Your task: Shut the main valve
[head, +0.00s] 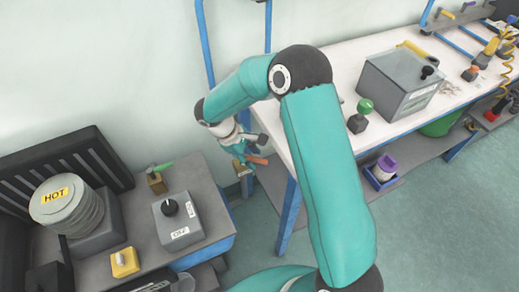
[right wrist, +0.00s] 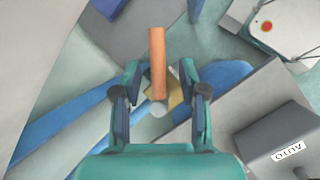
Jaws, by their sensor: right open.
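A valve with an orange lever (head: 257,160) and a brass body shows beside the bench leg in the head view. In the right wrist view the orange lever (right wrist: 157,58) points up the picture, with the brass body (right wrist: 176,88) partly hidden behind it. My right gripper (right wrist: 160,78) is open, its fingers on both sides of the lever, with visible gaps. In the head view my right gripper (head: 245,149) is small and partly hidden at the valve. A second brass valve with a green lever (head: 161,168) stands on the left table. My left gripper is not in view.
The left table carries a grey knob box (head: 178,220), a yellow button box (head: 125,262) and a round stack marked HOT (head: 66,206). A white workbench (head: 345,72) stands right of the valve, with a green-knobbed lever (head: 361,110) and a grey box (head: 400,80).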

